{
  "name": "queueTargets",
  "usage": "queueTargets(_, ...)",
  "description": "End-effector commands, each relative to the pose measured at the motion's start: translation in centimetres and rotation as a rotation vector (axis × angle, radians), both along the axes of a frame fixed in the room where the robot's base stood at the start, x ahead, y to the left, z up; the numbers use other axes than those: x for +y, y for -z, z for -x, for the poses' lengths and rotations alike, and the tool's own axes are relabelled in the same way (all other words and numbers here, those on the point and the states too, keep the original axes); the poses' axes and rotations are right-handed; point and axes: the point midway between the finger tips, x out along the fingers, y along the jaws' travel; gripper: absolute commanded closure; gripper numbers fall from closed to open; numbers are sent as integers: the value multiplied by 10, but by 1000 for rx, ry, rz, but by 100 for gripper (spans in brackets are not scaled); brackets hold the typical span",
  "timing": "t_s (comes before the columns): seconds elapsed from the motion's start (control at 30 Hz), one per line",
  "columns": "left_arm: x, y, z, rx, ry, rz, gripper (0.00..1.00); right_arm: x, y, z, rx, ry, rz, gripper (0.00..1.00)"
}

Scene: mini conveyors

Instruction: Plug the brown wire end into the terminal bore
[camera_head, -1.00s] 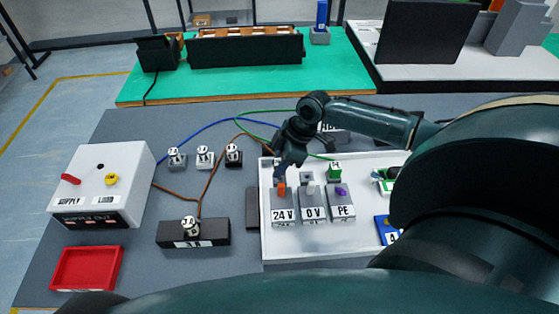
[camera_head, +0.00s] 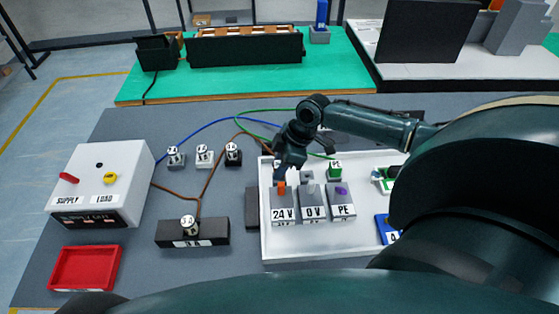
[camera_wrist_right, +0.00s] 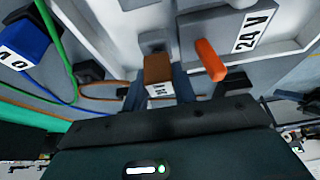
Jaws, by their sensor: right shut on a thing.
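My right gripper (camera_head: 281,178) is at the back of the grey 24 V terminal (camera_head: 284,215), which has an orange peg on top. In the right wrist view my right gripper (camera_wrist_right: 160,92) is shut on the brown wire end (camera_wrist_right: 158,70), a brown block with a small label. A grey part (camera_wrist_right: 154,42) lies just beyond the brown end; I cannot tell whether they touch. The orange peg (camera_wrist_right: 210,60) is beside the held end. The bore is not clearly visible. In the head view the gripper hides the brown end. My left gripper is not in view.
The 0 V terminal (camera_head: 312,213) and PE terminal (camera_head: 342,210) stand close beside on the white tray (camera_head: 320,244). Blue, green and brown wires loop behind. A white supply box (camera_head: 95,165), red tray (camera_head: 85,268) and black block (camera_head: 192,233) are at left.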

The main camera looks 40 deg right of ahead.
Motion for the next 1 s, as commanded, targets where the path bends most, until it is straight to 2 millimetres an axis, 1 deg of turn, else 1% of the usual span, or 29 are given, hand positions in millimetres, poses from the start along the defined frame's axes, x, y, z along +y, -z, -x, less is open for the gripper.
queueTargets(0.53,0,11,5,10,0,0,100,0,15,0,0,0,0,96)
queueTargets(0.57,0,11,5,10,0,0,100,0,14,0,0,0,0,72)
queueTargets(0.83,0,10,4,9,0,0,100,0,14,0,0,0,0,50)
queueTargets(0.87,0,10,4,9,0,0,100,0,13,0,0,0,0,48)
queueTargets(1.0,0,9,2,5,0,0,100,0,13,0,0,0,0,48)
